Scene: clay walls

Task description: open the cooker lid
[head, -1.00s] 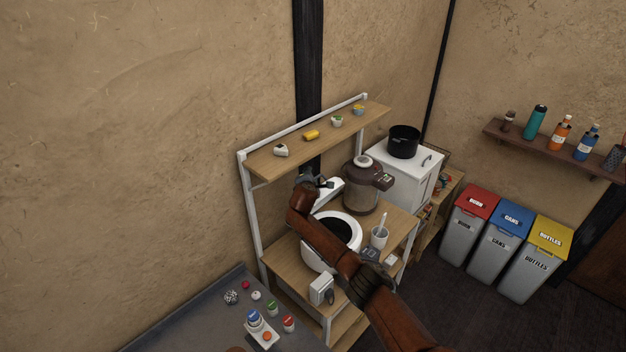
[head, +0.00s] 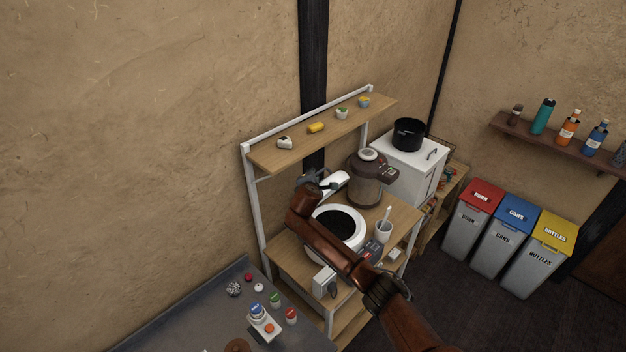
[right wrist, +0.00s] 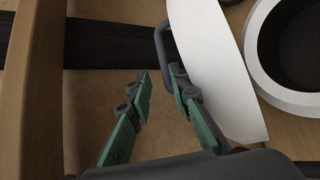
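The white cooker (head: 357,241) stands on the wooden shelf unit, its dark inside showing. Its white lid (head: 337,181) is raised at the back, swung up away from the opening. In the right wrist view the lid (right wrist: 215,70) is seen edge-on, with the cooker rim (right wrist: 268,75) to its right. A grey loop, seemingly the lid's handle (right wrist: 161,42), lies just beyond my fingertips. My right gripper (right wrist: 160,78) is open and empty, its green fingers apart, the right finger close beside the lid. In the head view the right gripper (head: 326,185) is small and partly hidden. My left gripper is out of view.
A brown pot (head: 365,184) stands right behind the cooker. An upper shelf (head: 300,146) with small food items runs above my gripper. A cup (head: 383,232) stands at the cooker's right. A grey counter (head: 190,318) lies at lower left.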

